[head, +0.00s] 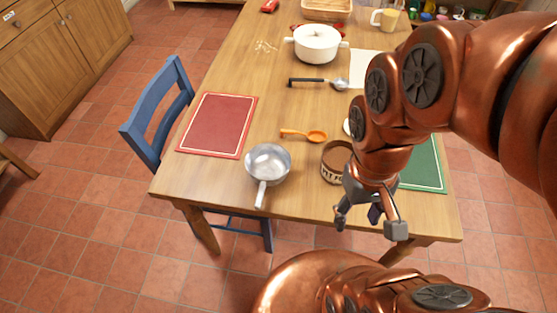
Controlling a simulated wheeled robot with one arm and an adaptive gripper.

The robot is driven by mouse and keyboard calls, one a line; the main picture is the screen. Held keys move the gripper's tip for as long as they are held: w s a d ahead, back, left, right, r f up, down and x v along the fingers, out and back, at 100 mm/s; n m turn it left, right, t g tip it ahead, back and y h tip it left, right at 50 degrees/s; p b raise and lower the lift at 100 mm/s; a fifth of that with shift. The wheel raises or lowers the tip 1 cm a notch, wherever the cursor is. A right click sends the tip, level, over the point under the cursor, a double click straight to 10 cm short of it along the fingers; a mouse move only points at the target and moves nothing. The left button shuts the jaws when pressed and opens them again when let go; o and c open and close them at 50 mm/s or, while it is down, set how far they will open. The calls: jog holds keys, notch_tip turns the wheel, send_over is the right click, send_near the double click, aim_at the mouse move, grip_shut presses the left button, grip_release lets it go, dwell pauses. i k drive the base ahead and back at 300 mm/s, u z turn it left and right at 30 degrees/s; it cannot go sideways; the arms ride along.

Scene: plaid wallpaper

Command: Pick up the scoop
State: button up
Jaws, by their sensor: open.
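An orange scoop-like spoon (304,135) lies on the wooden table, its round bowl to the right and its handle to the left. A metal ladle (339,84) with a black handle lies farther back; I cannot tell for certain which of the two is the scoop. My gripper (368,221) is open and empty, pointing down near the table's front edge. It is in front of and to the right of the orange spoon, apart from it.
A metal saucepan (268,163) and a brown pot (333,165) stand near the orange spoon. A red placemat (217,124) lies left, a green one (425,166) right. A white pot (316,45) stands farther back. A blue chair (158,112) stands at the left edge.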

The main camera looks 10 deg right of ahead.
aim_at(317, 137)
jog(key=k, duration=1.3)
jog(key=u, duration=0.45)
jog(key=i, duration=0.55)
jog(key=u, duration=0.55)
jog(key=i, duration=1.2)
jog(key=z, duration=0.4)
